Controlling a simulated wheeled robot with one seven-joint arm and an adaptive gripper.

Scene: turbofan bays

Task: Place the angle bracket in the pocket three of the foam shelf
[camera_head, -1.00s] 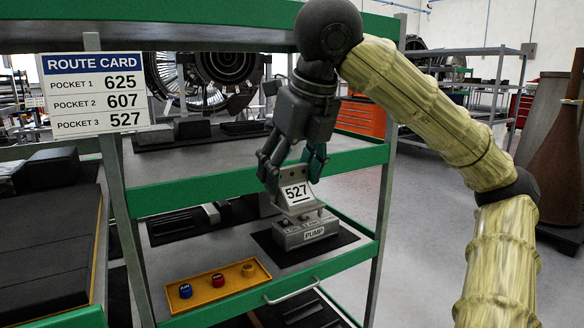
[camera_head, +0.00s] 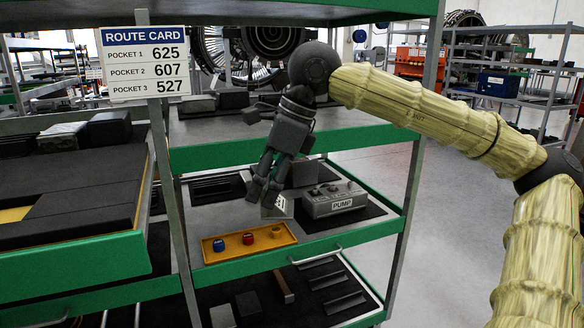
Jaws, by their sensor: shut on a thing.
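The angle bracket (camera_head: 270,209), a small grey piece with a white tag, is at the tips of my gripper (camera_head: 264,191). My gripper points down and is shut on it, left of the pump box (camera_head: 335,203). The tag is turned and only partly readable. The bracket appears above the middle shelf of the green-edged cart; I cannot tell the height. Dark foam (camera_head: 85,193) lies on a shelf at the left, with a yellow patch at its left edge. Its pockets cannot be told apart, and I cannot tell which foam is the task's shelf.
The route card (camera_head: 145,62) lists pocket 3 as 527. A yellow tray (camera_head: 217,254) with blue, red and orange caps lies at the shelf front. A cart post (camera_head: 172,215) stands between the cart and the left foam. The upper green shelf edge (camera_head: 300,147) runs behind my gripper.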

